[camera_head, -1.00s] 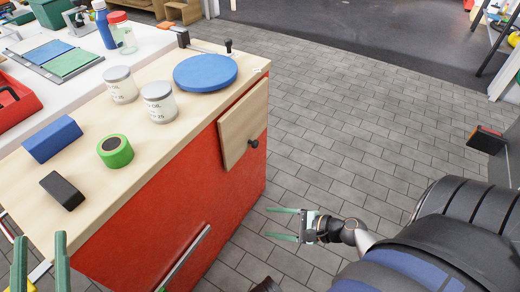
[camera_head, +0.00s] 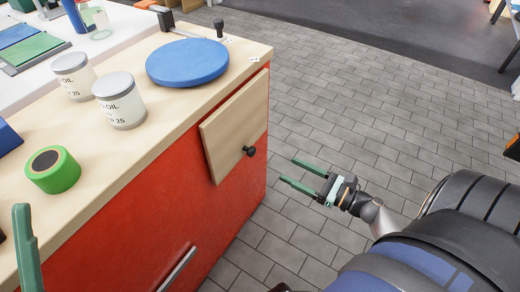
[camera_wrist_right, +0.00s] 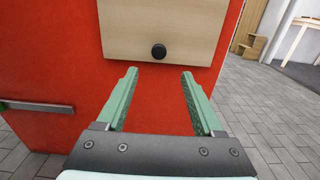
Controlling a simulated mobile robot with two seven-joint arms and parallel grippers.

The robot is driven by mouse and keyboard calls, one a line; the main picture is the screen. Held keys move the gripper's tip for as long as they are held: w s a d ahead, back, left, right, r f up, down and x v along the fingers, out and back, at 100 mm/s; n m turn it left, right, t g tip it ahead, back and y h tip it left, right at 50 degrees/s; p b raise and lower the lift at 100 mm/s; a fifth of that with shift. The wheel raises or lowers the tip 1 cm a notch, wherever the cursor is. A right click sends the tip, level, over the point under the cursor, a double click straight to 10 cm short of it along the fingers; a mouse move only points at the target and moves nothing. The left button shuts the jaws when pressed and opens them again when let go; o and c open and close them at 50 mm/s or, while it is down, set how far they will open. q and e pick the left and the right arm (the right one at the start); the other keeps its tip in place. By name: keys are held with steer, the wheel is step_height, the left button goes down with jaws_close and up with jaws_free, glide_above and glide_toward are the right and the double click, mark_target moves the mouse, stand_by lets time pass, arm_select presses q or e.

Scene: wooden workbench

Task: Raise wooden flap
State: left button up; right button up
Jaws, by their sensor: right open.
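The wooden flap (camera_head: 237,124) hangs down against the red side of the workbench, just below the top's edge. Its black knob (camera_head: 249,151) sits near the flap's lower edge. The flap (camera_wrist_right: 170,28) and knob (camera_wrist_right: 158,51) also show in the right wrist view, beyond the fingertips. My right gripper (camera_head: 288,171) is open and empty, to the right of the knob and apart from it. Its green fingers (camera_wrist_right: 160,76) point at the red panel below the flap. One green finger of my left gripper (camera_head: 27,250) shows at the lower left; its opening cannot be judged.
The benchtop (camera_head: 150,150) holds a blue disc (camera_head: 187,62), two oil cans (camera_head: 119,101), a green roll (camera_head: 53,170) and a black clamp (camera_head: 166,18). A metal handle (camera_head: 178,268) is low on the red front. The tiled floor (camera_head: 330,120) right of the bench is clear.

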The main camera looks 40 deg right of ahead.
mark_target(254, 152)
steer(key=b+x, duration=0.2)
steer(key=x, duration=0.9)
steer(key=shift+w+a, duration=0.2)
jaws_close()
stand_by(1.0)
